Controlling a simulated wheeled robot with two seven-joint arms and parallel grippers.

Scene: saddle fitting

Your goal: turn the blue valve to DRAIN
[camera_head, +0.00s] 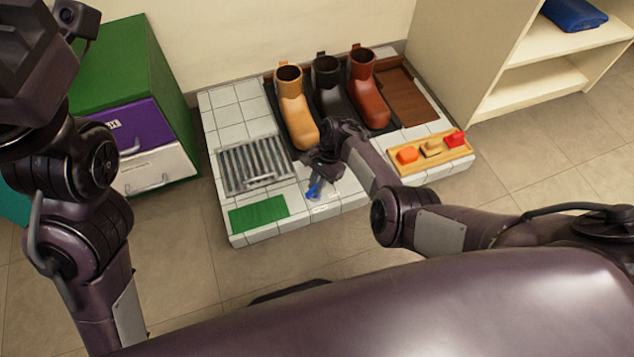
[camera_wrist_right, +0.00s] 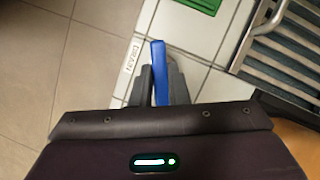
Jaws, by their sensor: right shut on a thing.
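The blue valve handle (camera_head: 314,189) stands near the front of the white tiled platform, and my right gripper (camera_head: 318,172) is at it. In the right wrist view the blue handle (camera_wrist_right: 158,72) lies between the fingers of my right gripper (camera_wrist_right: 160,85), which is shut on it. The handle's free end points up in that picture. A white label reading DRAIN (camera_wrist_right: 132,57) lies on the tiles just left of the handle, apart from it. The valve's base is hidden by the gripper. My left arm is raised at the left; its fingers are out of view.
A metal grate (camera_head: 255,163) and a green mat (camera_head: 259,214) lie left of the valve. Several boots, one tan (camera_head: 296,110), stand behind it. A wooden tray (camera_head: 432,154) with coloured blocks is at the right. A green cabinet (camera_head: 130,65) and cream shelves (camera_head: 535,85) flank the platform.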

